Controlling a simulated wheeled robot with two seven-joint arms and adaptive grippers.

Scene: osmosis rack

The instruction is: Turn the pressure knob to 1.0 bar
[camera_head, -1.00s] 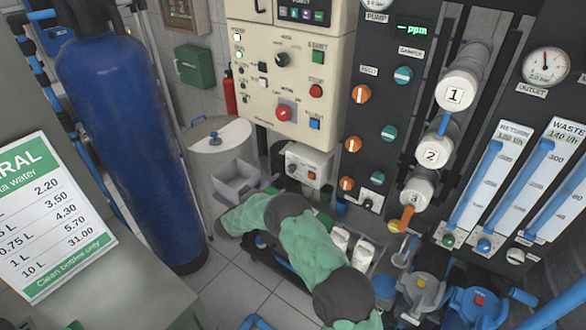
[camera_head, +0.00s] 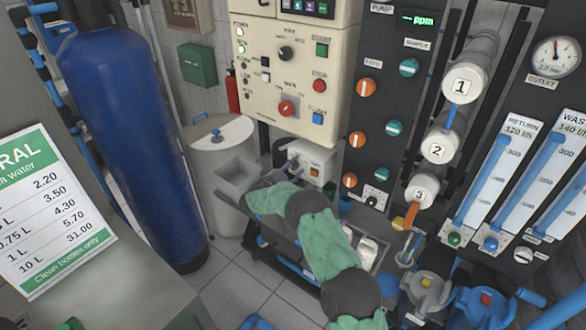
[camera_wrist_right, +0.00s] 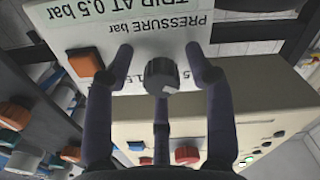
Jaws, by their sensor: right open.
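The pressure knob (camera_wrist_right: 161,76) is a dark round knob with a light pointer mark on a white panel (camera_wrist_right: 113,28), upside down in the right wrist view. The lettering reads "PRESSURE bar" and "TRIP AT 0.5 bar"; the scale is partly covered and the exact setting is unreadable. My right gripper (camera_wrist_right: 159,66) is open, its dark fingers spread around the knob; I cannot tell whether they touch it. In the head view, my right gripper (camera_head: 283,156) is at the small white control box (camera_head: 318,158) and hides its knob. My left gripper is not in view.
An orange switch (camera_wrist_right: 86,63) is beside the knob. The cream control cabinet (camera_head: 295,100) hangs above the box. A grey tray (camera_head: 238,178) and a round tank (camera_head: 222,145) stand left. The valve panel (camera_head: 378,105) with orange and teal knobs is close on the right.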

